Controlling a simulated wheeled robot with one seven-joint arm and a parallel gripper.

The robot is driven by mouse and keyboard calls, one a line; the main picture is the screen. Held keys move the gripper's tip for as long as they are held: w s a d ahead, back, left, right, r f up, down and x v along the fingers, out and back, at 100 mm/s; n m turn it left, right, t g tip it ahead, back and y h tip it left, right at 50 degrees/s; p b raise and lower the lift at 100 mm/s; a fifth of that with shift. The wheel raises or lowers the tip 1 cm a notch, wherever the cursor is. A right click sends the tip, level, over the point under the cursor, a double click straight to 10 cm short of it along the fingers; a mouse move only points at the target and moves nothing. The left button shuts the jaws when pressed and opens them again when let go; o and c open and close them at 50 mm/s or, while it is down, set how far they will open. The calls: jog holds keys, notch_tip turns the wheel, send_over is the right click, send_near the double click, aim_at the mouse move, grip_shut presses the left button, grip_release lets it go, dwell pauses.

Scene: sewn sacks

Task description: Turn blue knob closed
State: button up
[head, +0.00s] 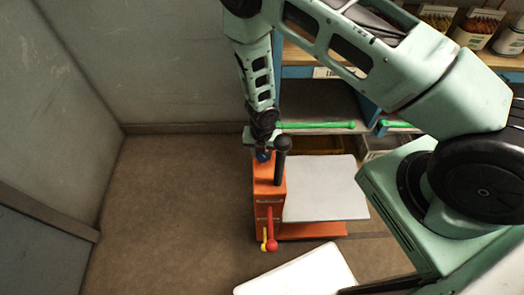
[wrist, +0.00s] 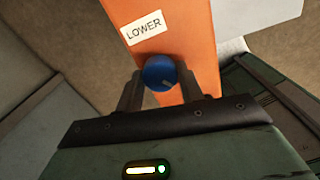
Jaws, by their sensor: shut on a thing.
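The blue knob (wrist: 160,73) sits on the orange housing (wrist: 185,30) of a machine, below a white label reading LOWER (wrist: 143,30). It has a pale pointer line on its face, angled toward the lower right in the wrist view. My gripper (wrist: 161,80) has one finger on each side of the knob and is shut on it. In the head view, my gripper (head: 262,146) reaches down to the top of the orange machine (head: 268,178), and only a bit of the blue knob (head: 263,156) shows beneath it.
A black-knobbed lever (head: 283,146) stands beside the knob. Red and yellow ball-ended levers (head: 270,244) are on the machine's front. A white plate (head: 320,190) lies to its right, with a white board (head: 300,272) nearer. A shelf (head: 320,102) stands behind. Floor at left is clear.

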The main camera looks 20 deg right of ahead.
jog(key=m+b, duration=0.1)
jog(key=m, duration=0.2)
jog(key=shift+m, duration=0.3)
jog(key=shift+m+b, duration=0.8)
jog(key=shift+m, duration=0.9)
jog(key=o, duration=1)
notch_tip(320, 180, up, 18)
jog(key=shift+f+b, duration=0.25)
jog(key=shift+b, duration=0.05)
